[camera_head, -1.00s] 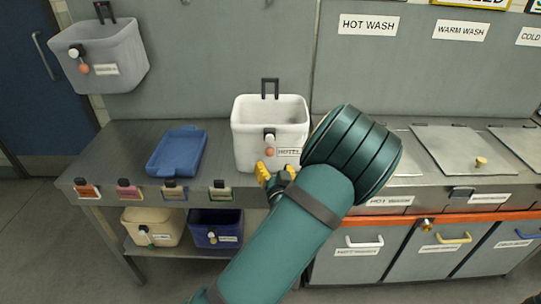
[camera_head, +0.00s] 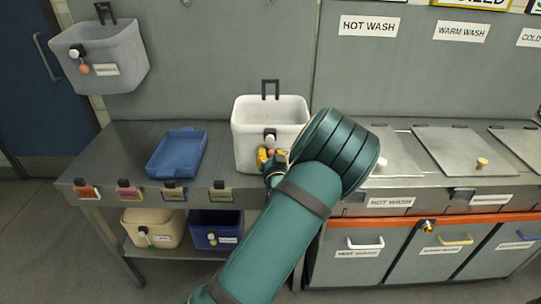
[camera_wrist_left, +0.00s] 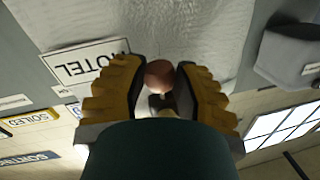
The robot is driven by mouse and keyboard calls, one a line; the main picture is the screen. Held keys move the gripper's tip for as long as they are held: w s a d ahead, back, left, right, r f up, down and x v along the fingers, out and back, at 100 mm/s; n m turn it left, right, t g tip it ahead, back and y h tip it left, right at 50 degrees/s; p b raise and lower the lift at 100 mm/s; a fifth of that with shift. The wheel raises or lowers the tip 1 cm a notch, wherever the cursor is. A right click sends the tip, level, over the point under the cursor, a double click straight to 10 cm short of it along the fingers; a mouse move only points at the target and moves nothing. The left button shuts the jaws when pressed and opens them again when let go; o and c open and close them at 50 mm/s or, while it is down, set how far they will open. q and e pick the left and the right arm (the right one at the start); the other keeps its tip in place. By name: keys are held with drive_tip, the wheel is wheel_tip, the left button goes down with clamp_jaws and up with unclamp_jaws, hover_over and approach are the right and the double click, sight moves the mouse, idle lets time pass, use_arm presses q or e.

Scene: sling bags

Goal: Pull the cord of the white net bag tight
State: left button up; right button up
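The white net bag (camera_head: 246,128) stands on the grey metal bench, its mouth open and a dark hook at its back. A pale cord toggle (camera_head: 270,134) shows on its front. A reddish-pink ball hangs just below the toggle. My left gripper (camera_head: 272,158) with yellow fingers is at the front of the bag. In the left wrist view the fingers stand apart on either side of the pink ball (camera_wrist_left: 159,76), close to it; firm contact cannot be told. A HOTEL label (camera_wrist_left: 86,66) lies beside the fingers. My right gripper is not in view.
A blue tray (camera_head: 177,154) lies on the bench left of the bag. A grey bag (camera_head: 118,50) hangs at upper left. Beige (camera_head: 155,230) and blue (camera_head: 214,232) bags sit on the lower shelf. Lidded hatches (camera_head: 455,150) are at right.

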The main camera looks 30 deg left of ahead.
use_arm(q)
clamp_jaws()
wheel_tip(320, 180, down, 7)
drive_tip(key=b, duration=0.5)
drive_tip(key=o, duration=1)
unclamp_jaws()
drive_tip(key=shift+r, duration=0.1)
drive_tip(key=v, duration=1.2)
